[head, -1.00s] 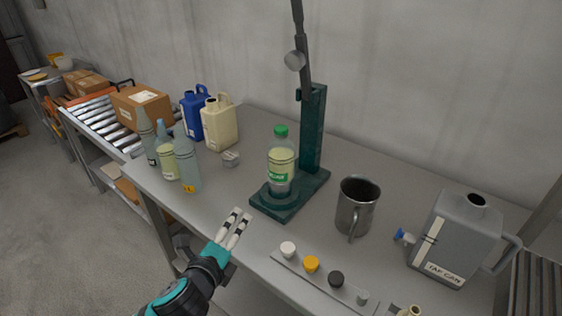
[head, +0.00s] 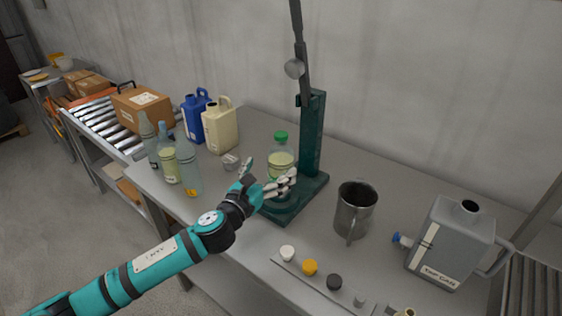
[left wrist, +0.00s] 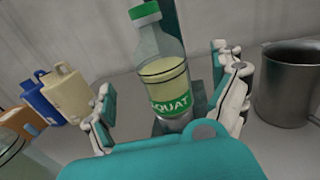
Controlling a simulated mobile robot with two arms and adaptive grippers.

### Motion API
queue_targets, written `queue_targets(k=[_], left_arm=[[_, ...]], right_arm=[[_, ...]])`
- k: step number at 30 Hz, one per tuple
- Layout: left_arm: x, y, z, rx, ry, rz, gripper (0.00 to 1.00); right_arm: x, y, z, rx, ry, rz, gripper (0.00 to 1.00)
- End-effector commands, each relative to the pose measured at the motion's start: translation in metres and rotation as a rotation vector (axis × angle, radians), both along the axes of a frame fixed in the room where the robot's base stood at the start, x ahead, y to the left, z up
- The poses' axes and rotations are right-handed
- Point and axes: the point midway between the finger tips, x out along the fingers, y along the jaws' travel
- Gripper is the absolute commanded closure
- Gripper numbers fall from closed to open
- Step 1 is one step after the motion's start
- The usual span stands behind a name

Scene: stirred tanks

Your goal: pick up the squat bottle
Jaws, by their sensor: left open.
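The squat bottle (head: 281,160) is clear, with a green cap, pale liquid and a green label reading "SQUAT" in the left wrist view (left wrist: 168,75). It stands upright on the dark green base of the press stand (head: 312,184). My left gripper (head: 270,180) is open in front of the bottle, and its fingers hide the bottle's lower part in the head view. In the left wrist view the two fingers (left wrist: 170,112) are spread, one on each side of the bottle, with gaps showing. My right gripper is not in view.
A metal mug (head: 355,210) stands right of the stand, and a grey can (head: 450,245) further right. Several caps lie on a strip (head: 325,288) in front. Tall bottles (head: 187,170) and jugs (head: 219,128) stand at the left.

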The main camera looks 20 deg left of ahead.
Motion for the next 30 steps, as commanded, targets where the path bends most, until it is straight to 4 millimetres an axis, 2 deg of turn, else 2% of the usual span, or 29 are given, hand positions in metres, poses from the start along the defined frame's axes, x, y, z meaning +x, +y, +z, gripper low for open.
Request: queue_targets(k=[7, 15, 24, 30], left_arm=[[0.018, -0.004, 0.000, -0.003, 0.001, 0.001, 0.05], [0.056, -0.010, -0.002, -0.002, 0.000, 0.001, 0.05], [0.061, -0.011, -0.003, -0.001, 0.000, 0.000, 0.05], [0.061, -0.011, -0.003, -0.001, 0.000, 0.000, 0.29]], right_arm=[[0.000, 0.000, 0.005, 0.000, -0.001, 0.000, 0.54], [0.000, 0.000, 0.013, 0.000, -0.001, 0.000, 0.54], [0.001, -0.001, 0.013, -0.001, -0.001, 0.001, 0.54], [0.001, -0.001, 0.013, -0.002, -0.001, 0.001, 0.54]])
